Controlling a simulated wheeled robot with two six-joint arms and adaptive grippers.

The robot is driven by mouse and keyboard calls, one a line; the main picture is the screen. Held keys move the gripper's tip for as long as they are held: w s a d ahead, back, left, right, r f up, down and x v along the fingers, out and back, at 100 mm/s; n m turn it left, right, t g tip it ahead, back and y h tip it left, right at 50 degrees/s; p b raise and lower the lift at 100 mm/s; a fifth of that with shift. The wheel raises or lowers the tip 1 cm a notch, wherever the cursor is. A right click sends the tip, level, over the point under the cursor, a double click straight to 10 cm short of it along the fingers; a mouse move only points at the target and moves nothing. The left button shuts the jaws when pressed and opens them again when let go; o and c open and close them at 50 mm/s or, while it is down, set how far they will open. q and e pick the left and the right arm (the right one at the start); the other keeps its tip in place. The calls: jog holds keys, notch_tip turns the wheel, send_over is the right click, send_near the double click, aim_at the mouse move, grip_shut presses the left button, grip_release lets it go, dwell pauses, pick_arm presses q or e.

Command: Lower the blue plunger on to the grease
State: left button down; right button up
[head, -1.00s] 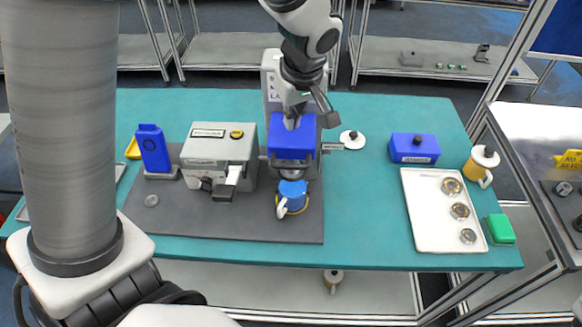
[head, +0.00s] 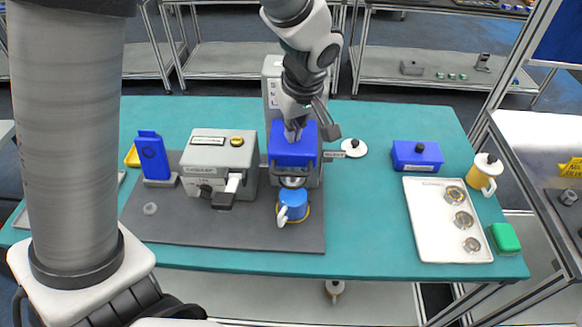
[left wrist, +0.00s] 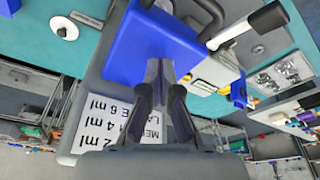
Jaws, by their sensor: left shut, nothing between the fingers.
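The blue plunger, which I take to be the blue block (head: 291,146), tops the grey machine in the middle of the table. In the left wrist view the blue block (left wrist: 128,52) fills the upper middle. My left gripper (head: 292,133) is shut and empty, pointing down at the top of the block. In the left wrist view its fingertips (left wrist: 165,72) are over the blue surface; I cannot tell whether they touch it. A blue cup (head: 293,203) stands below the machine's front. I cannot make out any grease. My right gripper is out of view.
A grey machine (head: 218,160) with a lever stands just left. A blue upright holder (head: 153,157) is farther left. A white lid (head: 354,147), a blue box (head: 417,156), a white tray (head: 428,235) and a yellow mug (head: 484,176) are right. The teal table's middle right (head: 362,215) is clear.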

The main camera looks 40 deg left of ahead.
aim_at(294, 145)
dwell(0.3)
pick_arm(q)
jog(key=shift+f, duration=0.1)
jog(key=shift+s+d+b+x, duration=0.1)
jog(key=shift+d+b+x, duration=0.1)
jog(key=shift+b+x, duration=0.8)
jog(key=shift+s+d+b+x, duration=0.15)
jog(key=shift+d+b+x, duration=0.05)
jog(key=shift+b+x, duration=0.75)
jog(key=p+v, duration=0.2)
jog(key=v, duration=0.1)
jog(key=a+p+v, duration=0.1)
jog(key=p+v, duration=0.2)
jog(key=w+p+v, duration=0.1)
jog(key=p+v, duration=0.2)
jog(key=shift+w+a+r, duration=0.1)
jog(key=shift+a+r, duration=0.1)
jog(key=shift+a, duration=0.25)
jog(key=shift+f, duration=0.1)
